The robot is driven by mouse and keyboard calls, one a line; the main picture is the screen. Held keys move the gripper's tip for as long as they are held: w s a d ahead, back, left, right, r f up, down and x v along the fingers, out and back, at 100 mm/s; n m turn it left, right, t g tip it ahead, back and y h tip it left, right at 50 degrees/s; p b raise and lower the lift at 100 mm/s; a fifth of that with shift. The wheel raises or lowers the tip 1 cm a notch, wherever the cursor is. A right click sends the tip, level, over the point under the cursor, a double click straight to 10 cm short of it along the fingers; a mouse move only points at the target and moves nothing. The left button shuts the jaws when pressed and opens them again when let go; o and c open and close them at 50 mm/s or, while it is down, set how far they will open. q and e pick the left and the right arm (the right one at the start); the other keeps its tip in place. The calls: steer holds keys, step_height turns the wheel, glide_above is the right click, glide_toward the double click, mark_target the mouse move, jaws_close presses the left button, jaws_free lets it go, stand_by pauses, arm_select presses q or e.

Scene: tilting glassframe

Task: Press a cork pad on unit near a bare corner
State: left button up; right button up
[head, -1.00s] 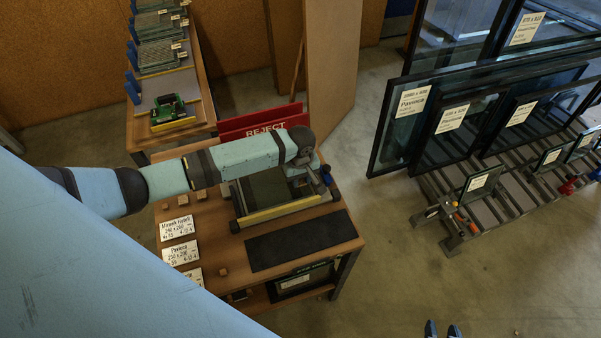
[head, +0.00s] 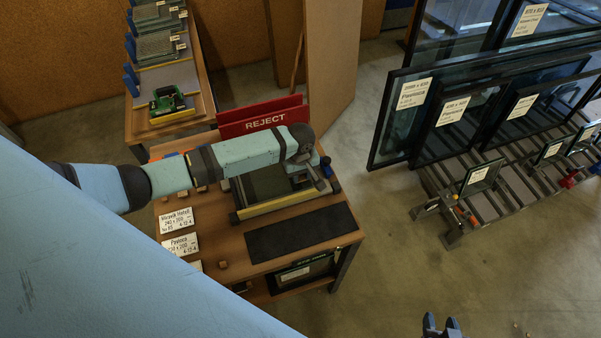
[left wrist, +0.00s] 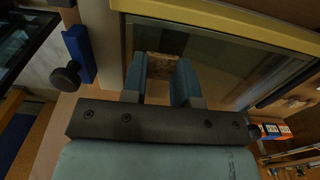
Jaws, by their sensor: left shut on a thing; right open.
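The glass unit (head: 268,184) lies flat in a frame with a yellow front bar (head: 290,204) on the wooden bench. My left gripper (head: 318,182) is low over the unit's right end. In the left wrist view its two blue fingers (left wrist: 164,80) are shut on a small brown cork pad (left wrist: 164,66). The pad is over the glass near a corner by the yellow bar. I cannot tell whether it touches the glass. My right gripper (head: 441,326) is open and empty at the bottom edge of the head view, over the floor.
Loose cork pieces (head: 222,265) lie on the bench beside white label cards (head: 180,243). A black mat (head: 300,233) lies in front of the unit. A red REJECT bin (head: 262,120) stands behind. A rack of glass panes (head: 470,190) is at the right.

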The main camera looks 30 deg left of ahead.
arm_select(q)
steer(key=shift+f, duration=0.4)
steer(key=o, duration=1)
steer(key=shift+c, duration=0.2)
steer(key=shift+r, duration=0.1)
step_height(320, 180, up, 14)
steer(key=b, duration=0.1)
